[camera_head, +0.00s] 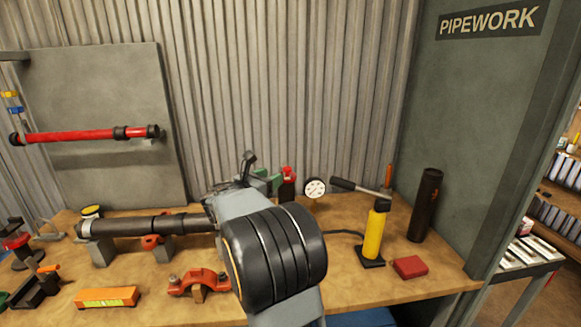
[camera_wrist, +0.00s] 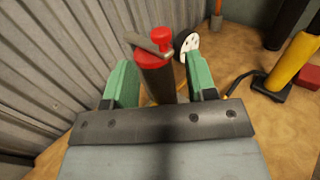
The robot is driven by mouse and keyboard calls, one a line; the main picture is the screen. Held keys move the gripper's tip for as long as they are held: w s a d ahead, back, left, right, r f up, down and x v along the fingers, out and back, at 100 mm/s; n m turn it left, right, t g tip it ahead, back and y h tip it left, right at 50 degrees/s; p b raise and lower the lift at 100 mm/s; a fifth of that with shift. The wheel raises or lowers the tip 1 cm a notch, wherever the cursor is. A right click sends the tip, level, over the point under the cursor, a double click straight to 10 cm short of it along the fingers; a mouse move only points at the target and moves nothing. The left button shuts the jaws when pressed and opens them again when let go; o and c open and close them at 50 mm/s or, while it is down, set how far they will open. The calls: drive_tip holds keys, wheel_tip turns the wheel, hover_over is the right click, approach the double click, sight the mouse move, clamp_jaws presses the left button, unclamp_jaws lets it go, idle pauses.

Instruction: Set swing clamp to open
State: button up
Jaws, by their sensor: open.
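A dark red upright cylinder with a grey arm across its top and a red knob looks like the swing clamp (camera_wrist: 152,70). It stands at the back of the bench in the head view (camera_head: 288,189), partly hidden by my arm. My gripper (camera_wrist: 160,74) has green fingers and is open. In the wrist view the cylinder shows between the two fingers, with the arm and knob beyond the tips. Whether either finger touches it I cannot tell. In the head view only part of my gripper (camera_head: 266,181) shows behind my arm.
A round gauge (camera_head: 315,188) stands just right of the clamp. A yellow cylinder (camera_head: 376,235), a red block (camera_head: 410,267) and a dark tube (camera_head: 426,205) stand farther right. A black pipe (camera_head: 145,226) lies on supports at left. The corrugated wall (camera_head: 290,90) is close behind.

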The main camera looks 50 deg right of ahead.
sight(285, 169)
drive_tip(key=d, duration=0.7)
drive_tip(key=d+p, duration=0.1)
drive_tip(key=d, duration=0.2)
drive_tip(key=shift+w+d, duration=0.15)
drive_tip(key=shift+w, duration=0.25)
drive_tip(key=shift+c, duration=0.2)
clamp_jaws()
